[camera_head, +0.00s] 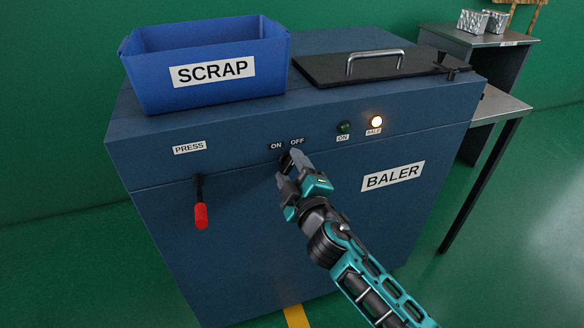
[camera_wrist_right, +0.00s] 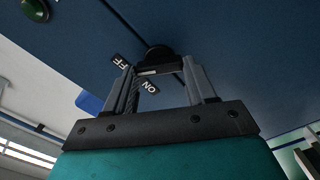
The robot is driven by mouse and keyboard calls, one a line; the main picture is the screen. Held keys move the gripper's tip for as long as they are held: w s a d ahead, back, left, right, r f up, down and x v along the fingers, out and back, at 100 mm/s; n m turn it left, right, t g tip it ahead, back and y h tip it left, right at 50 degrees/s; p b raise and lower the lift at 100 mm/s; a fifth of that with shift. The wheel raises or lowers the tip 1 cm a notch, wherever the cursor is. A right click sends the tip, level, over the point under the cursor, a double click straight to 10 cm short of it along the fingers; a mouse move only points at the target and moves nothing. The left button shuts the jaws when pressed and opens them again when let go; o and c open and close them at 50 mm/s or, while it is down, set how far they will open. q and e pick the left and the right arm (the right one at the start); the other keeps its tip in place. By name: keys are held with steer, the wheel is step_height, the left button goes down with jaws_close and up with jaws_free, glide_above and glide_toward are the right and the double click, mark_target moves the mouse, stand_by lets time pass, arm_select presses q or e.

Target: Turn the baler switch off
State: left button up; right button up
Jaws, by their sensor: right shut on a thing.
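The baler (camera_head: 240,235) is a large blue cabinet with a BALER label on its front. Its black rotary switch (camera_head: 284,161) sits under the ON and OFF labels, mostly hidden by my right gripper (camera_head: 290,160). In the right wrist view, the black switch (camera_wrist_right: 158,66) is between the two grey fingers of my right gripper (camera_wrist_right: 162,80), which is shut on it. The ON and OFF labels show beside it. I cannot tell clearly which label the switch points to. My left gripper is not in view.
The green ON lamp (camera_head: 344,127) looks dark and the BALE lamp (camera_head: 376,121) glows. A red-handled PRESS lever (camera_head: 201,215) hangs at left. On top are a blue SCRAP bin (camera_head: 150,98) and a black hatch (camera_head: 330,75) with a handle. A side table (camera_head: 500,103) stands right.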

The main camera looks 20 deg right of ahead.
stand_by(0.5)
steer(key=o, duration=1)
steer(key=shift+o, duration=0.2)
steer(key=s, duration=1.3)
steer(key=shift+d, duration=0.25)
